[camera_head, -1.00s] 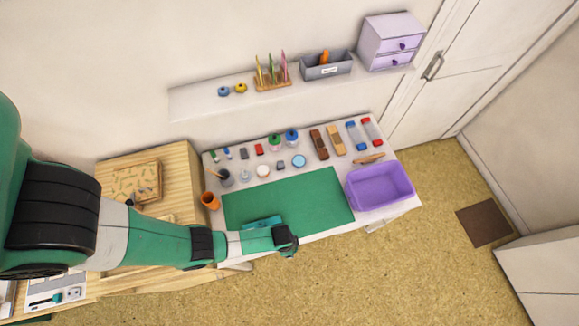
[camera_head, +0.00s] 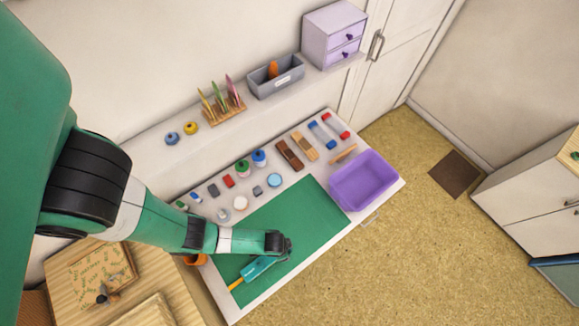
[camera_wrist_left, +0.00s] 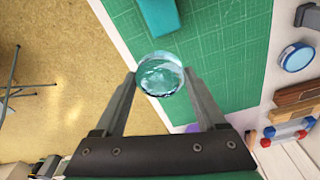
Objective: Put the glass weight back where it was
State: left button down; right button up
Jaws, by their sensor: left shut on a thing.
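In the left wrist view the glass weight (camera_wrist_left: 160,74) is a clear, rounded glass piece held between the fingertips of my left gripper (camera_wrist_left: 160,82). My left gripper also shows in the head view (camera_head: 279,246), over the front edge of the green mat (camera_head: 295,208); the weight cannot be made out there. A teal tool (camera_head: 258,268) with an orange end lies on the mat beside the gripper, and its teal part (camera_wrist_left: 158,14) shows at the top of the wrist view. My right gripper is not in view.
A purple bin (camera_head: 363,181) stands right of the mat. Inkpads, small bottles and wooden blocks (camera_head: 290,154) line the table's back. A blue-topped round tin (camera_head: 274,180) sits behind the mat. The wall shelf (camera_head: 150,150) holds two small pots, a rack and a grey box.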

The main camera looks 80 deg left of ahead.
pick_arm(q)
jog(key=w+a+f+b, duration=0.3)
jog(key=a+f+b, duration=0.2)
jog(key=a, duration=0.4)
jog(key=b, duration=0.5)
send_over(288, 221)
jog(key=d, duration=0.1)
jog(key=f, duration=0.4)
jog(key=shift+s, duration=0.35)
jog(key=shift+w+a, duration=0.1)
jog(key=shift+a, duration=0.1)
jog(key=f+b, duration=0.1)
jog(key=f, duration=0.1)
jog(key=f+b, duration=0.1)
jog(key=b, duration=0.1)
jog(key=shift+w+a+f, duration=0.15)
jog(key=shift+a+f, duration=0.2)
jog(key=shift+a, duration=0.05)
jog(key=shift+f+b, duration=0.35)
jog(key=shift+b, duration=0.05)
jog(key=shift+r, duration=0.25)
jog(key=shift+f, duration=0.2)
grip_release()
